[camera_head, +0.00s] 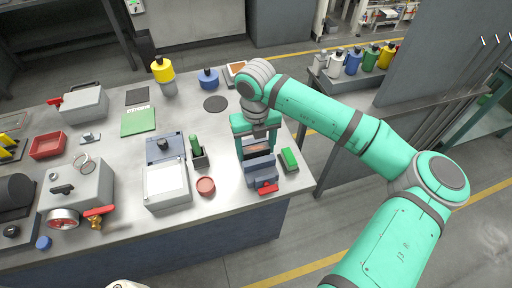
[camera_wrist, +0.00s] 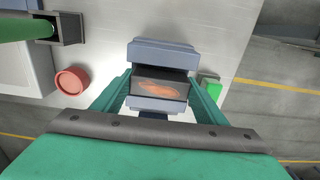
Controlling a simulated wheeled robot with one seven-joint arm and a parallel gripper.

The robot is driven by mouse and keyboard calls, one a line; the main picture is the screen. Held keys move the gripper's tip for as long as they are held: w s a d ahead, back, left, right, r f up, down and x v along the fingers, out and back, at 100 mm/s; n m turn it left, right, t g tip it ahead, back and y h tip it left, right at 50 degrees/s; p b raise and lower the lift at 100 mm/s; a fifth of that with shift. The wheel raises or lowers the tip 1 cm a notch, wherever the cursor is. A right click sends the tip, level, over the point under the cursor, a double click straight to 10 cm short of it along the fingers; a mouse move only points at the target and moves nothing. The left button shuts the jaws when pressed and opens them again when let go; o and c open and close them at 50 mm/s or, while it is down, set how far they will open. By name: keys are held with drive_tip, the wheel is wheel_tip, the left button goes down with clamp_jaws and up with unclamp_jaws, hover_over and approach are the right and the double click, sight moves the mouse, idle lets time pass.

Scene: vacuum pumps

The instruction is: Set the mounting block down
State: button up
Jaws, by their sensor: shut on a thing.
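The mounting block appears to be the dark grey block with an orange-brown patch on top (camera_wrist: 160,88). My gripper (camera_wrist: 158,90) is shut on it, one green finger at its left and one at its right. In the head view my gripper (camera_head: 257,142) points down over a blue-grey vise (camera_head: 261,172) with a red handle at the table's right front. In the wrist view the block lies between the vise's two jaws (camera_wrist: 162,54). I cannot tell whether its underside, which is hidden, touches the vise bed.
A green block (camera_head: 289,160) stands close to the right of the vise, near the table edge. A round red dish (camera_head: 206,186) and a dark holder with a green item (camera_head: 198,155) stand to its left. The grey tabletop (camera_head: 225,205) is bare in front of the dish.

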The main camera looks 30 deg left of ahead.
sight(255, 147)
drive_tip(key=shift+a+f, duration=0.1)
drive_tip(key=shift+a, duration=0.05)
drive_tip(key=o, duration=1.6)
drive_tip(key=shift+s, duration=0.1)
wheel_tip(255, 147, up, 12)
drive_tip(key=shift+r, duration=0.15)
